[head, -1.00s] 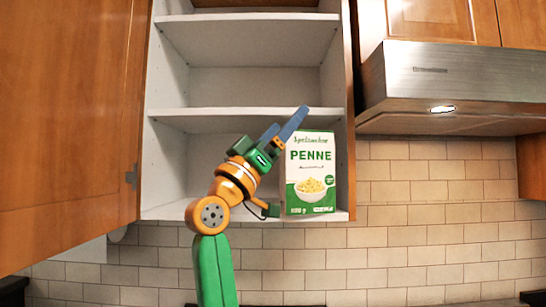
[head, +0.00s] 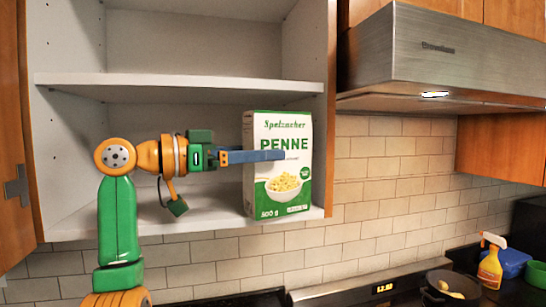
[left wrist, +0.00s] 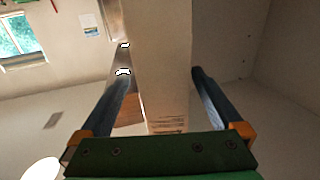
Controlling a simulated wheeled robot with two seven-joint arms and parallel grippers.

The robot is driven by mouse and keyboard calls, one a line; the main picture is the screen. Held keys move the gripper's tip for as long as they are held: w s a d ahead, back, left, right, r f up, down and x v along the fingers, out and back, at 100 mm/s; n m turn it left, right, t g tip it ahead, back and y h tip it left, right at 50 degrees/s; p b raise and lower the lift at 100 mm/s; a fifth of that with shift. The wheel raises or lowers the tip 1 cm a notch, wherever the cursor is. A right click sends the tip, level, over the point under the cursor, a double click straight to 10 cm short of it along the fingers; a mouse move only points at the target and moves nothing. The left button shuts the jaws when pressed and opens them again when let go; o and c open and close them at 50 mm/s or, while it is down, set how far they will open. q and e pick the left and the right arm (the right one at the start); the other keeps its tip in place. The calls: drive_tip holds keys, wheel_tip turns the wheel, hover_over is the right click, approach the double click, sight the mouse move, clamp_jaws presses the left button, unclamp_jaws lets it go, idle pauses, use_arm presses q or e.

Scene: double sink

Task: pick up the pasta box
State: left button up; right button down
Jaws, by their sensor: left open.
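The pasta box (head: 277,187), white and green with "PENNE" on it, stands upright on the lowest shelf (head: 200,218) of the open cabinet, near its right wall. My left gripper (head: 272,156) reaches in from the left, with one blue finger across the front of the box at mid height; the other finger is hidden in the head view. In the left wrist view, the box's narrow plain side (left wrist: 158,75) stands between the two open fingers. The jaws are open and straddle the box without closing on it. My right gripper is not in view.
An upper shelf (head: 180,82) runs above the box and arm. The cabinet's right side edge (head: 330,110) is close beside the box. A range hood (head: 440,55) hangs at the right. A spray bottle (head: 490,262) and a pot (head: 452,287) are below at the right.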

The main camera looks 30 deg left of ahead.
use_arm(q)
drive_tip(key=x, duration=0.1)
drive_tip(key=p+x, duration=0.1)
drive_tip(key=x, duration=0.2)
drive_tip(key=shift+w+a+f, duration=0.2)
drive_tip(key=shift+w+f, duration=0.05)
drive_tip(key=shift+w, duration=0.25)
drive_tip(key=shift+s, duration=0.1)
drive_tip(key=shift+c, duration=1.1)
drive_tip(key=shift+s+d+r, duration=0.1)
drive_tip(key=c, duration=0.7)
clamp_jaws()
